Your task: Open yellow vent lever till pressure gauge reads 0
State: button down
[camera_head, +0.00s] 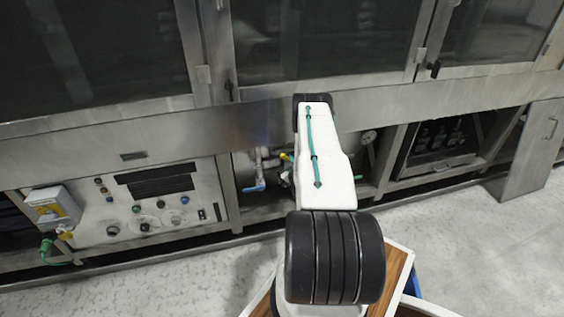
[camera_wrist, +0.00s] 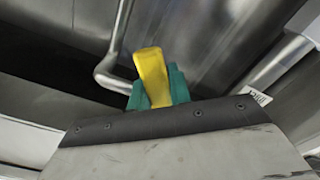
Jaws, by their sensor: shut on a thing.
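The yellow vent lever (camera_wrist: 152,72) stands up between the teal fingers of my gripper (camera_wrist: 157,92) in the wrist view. The fingers are shut on it, one on each side. The lower part of the lever is hidden behind the gripper body. In the head view, my white arm covers most of the gripper and the lever; a small bit of yellow (camera_head: 285,157) shows at the arm's left edge. A round gauge (camera_head: 368,137) shows right of the arm, its reading too small to tell.
A blue-handled valve (camera_head: 254,188) sits on pipework left of my arm. A control panel (camera_head: 150,205) with knobs and a yellow-labelled box (camera_head: 47,210) are further left. A steel frame and glass doors lie above. A bent pipe (camera_wrist: 110,75) runs close left of the lever.

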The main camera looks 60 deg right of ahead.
jog(key=c, duration=1.3)
grip_release()
jog(key=shift+v, duration=3.85)
